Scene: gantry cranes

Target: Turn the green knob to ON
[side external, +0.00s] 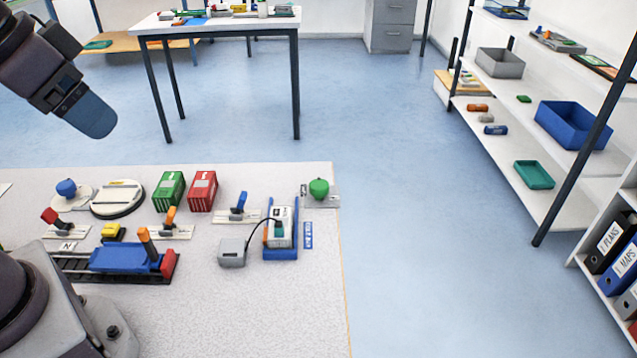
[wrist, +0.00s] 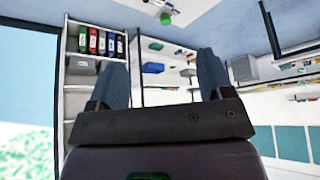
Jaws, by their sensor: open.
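The green knob (side external: 319,187) sits on a small grey plate (side external: 322,200) at the far right corner of the near table in the side view. A small label is at the plate's left, too small to read, so I cannot tell the knob's setting. My gripper (side external: 95,120) is high at the upper left of the side view, well away from the knob and touching nothing. In the wrist view my gripper (wrist: 162,70) has its two fingers wide apart with nothing between them.
On the near table (side external: 290,320) stand a green container (side external: 169,190), a red container (side external: 203,190), a blue-levered switch (side external: 238,207), a blue-framed device (side external: 280,228) cabled to a grey box (side external: 232,252), and a blue train (side external: 127,258). The front right of the table is clear.

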